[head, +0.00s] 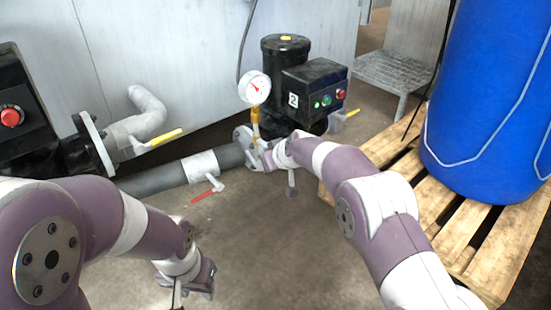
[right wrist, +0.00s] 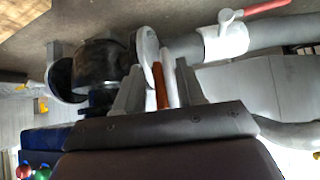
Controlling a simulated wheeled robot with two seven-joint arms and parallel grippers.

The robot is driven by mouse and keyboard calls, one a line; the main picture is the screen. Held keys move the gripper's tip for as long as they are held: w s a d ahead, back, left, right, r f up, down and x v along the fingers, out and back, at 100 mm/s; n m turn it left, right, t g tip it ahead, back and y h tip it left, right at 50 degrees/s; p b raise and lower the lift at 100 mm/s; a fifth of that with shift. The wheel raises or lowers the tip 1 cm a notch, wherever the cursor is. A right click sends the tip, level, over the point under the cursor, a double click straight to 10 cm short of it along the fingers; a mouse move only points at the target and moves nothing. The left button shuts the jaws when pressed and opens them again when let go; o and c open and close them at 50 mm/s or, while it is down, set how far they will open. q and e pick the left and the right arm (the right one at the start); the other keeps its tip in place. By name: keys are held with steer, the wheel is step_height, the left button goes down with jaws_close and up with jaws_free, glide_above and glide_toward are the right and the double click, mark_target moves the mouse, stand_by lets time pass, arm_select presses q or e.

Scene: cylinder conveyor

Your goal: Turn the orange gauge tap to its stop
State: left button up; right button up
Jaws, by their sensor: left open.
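The pressure gauge (head: 255,87) has a white dial with a red needle. It stands on a short orange-yellow stem and tap (head: 255,118) above the pipe flange, beside the black pump. My right gripper (head: 263,157) is low at the flange, just below the tap in the head view. In the right wrist view, an orange bar (right wrist: 160,85) lies between its two spread fingers, with a whitish part beside it. I cannot tell whether either finger touches the bar. My left gripper (head: 193,286) is open and empty above the floor, away from the gauge.
The grey pipe (head: 160,180) carries a red-handled valve (head: 204,192). Yellow levers (head: 163,138) (head: 350,114) sit on either side. The black pump (head: 286,75) has a button box (head: 316,85). A blue drum (head: 490,95) stands on a wooden pallet (head: 437,205) at right.

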steer(key=p+v, duration=0.3)
steer(key=v, duration=0.8)
steer(key=shift+s+r, duration=0.15)
steer(key=shift+r, duration=0.1)
steer(key=shift+d, duration=0.1)
